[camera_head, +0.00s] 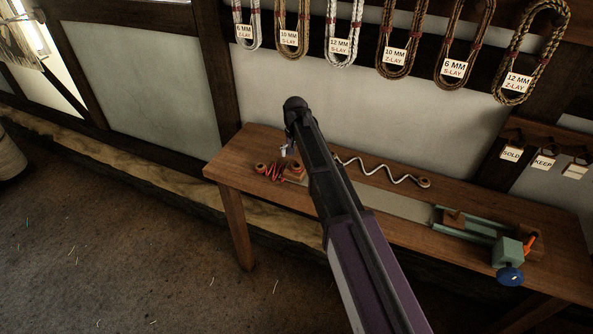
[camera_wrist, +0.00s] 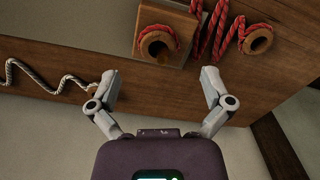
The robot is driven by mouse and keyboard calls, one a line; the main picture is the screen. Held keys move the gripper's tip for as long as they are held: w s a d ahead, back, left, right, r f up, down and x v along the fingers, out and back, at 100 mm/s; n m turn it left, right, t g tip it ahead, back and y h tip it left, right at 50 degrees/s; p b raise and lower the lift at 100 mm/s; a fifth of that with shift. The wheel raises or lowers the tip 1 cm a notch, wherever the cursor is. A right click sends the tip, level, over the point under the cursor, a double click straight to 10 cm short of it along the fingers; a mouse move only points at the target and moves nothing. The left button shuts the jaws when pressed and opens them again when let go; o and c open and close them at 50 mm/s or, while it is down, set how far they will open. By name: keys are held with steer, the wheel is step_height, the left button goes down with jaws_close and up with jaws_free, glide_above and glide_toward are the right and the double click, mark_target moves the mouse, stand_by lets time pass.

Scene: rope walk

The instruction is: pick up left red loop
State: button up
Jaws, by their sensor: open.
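A zigzag red cord (camera_head: 273,172) lies on the wooden bench with a loop around a ring at each end. The left end ring (camera_head: 260,167) sits on the bench top. The right end ring (camera_head: 297,170) is at a wooden block. The wrist view shows them the other way round: one red loop around a ring (camera_wrist: 158,45) on the block, the other around a ring (camera_wrist: 257,40) at the right. My gripper (camera_wrist: 159,78) is open and empty, its fingers spread below the block's ring. In the head view my arm hides part of the bench.
A white wavy rope (camera_head: 380,170) lies to the right, with a ring (camera_head: 424,182) at its end. A green vise (camera_head: 507,250) with a blue knob stands at the bench's right end. Labelled rope coils (camera_head: 397,45) hang on the wall behind. The floor at left is open.

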mark_target(296, 166)
steer(key=shift+f, duration=0.15)
steer(key=shift+d+f+b, duration=0.1)
steer(key=shift+f+b, duration=2.4)
steer(key=shift+b, duration=0.1)
steer(key=c, duration=0.8)
